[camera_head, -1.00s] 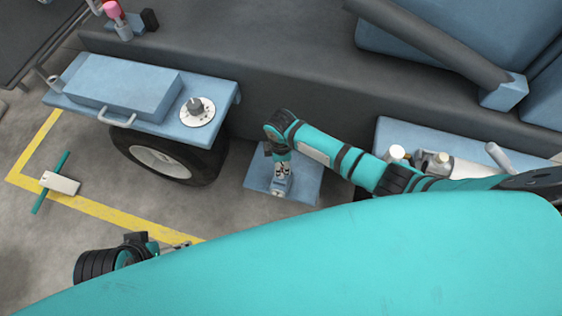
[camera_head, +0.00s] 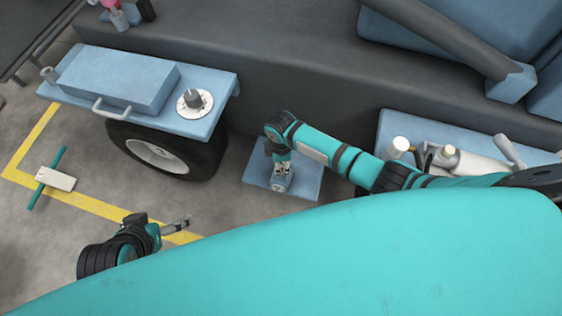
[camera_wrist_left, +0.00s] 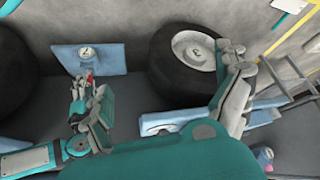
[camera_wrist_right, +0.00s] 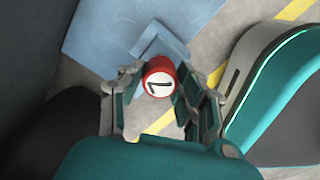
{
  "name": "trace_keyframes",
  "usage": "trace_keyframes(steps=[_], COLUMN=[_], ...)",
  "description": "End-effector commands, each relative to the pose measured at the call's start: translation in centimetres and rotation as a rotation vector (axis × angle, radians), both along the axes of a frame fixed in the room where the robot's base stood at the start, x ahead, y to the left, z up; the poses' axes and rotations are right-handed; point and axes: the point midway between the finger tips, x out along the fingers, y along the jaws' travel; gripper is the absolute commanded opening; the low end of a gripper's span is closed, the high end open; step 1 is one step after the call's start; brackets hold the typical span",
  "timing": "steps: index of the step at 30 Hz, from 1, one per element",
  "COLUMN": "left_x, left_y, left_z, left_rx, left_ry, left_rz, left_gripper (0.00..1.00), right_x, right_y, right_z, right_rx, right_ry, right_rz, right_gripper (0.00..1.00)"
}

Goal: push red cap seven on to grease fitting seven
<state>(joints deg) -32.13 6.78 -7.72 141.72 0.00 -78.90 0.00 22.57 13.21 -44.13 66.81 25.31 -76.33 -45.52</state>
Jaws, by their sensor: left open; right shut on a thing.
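The red cap (camera_wrist_right: 159,77), with a white top face marked 7, is between the fingers of my right gripper (camera_wrist_right: 161,98), which is shut on it. A small red part of the cap (camera_wrist_left: 89,77) shows in the left wrist view. My right gripper (camera_head: 282,172) is over a light blue plate (camera_head: 311,181) in the head view. A white disc marked 7 (camera_wrist_left: 85,52) is on that plate, apart from the cap in the left wrist view. The grease fitting itself cannot be made out. My left gripper (camera_head: 183,225) is open and empty, away from the plate.
A dark wheel (camera_head: 165,152) stands left of the plate, under a light blue shelf (camera_head: 215,85) with a box and a disc. Another blue shelf at right carries a pale cylinder (camera_head: 480,166).

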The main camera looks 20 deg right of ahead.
Motion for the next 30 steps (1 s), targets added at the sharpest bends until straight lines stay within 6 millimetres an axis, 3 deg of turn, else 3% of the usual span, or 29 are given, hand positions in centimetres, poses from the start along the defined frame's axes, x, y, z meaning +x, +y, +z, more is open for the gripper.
trace_keyframes(steps=[30], left_x=[5.6], left_y=[-1.9], left_z=[3.0], left_rx=[-0.067], left_ry=[-0.312], left_rz=[-0.023], left_gripper=[1.0], right_x=[0.0], right_y=[0.0], right_z=[-2.2], right_rx=[0.0], right_ry=[-0.001], right_rz=[0.0], right_gripper=[0.13])
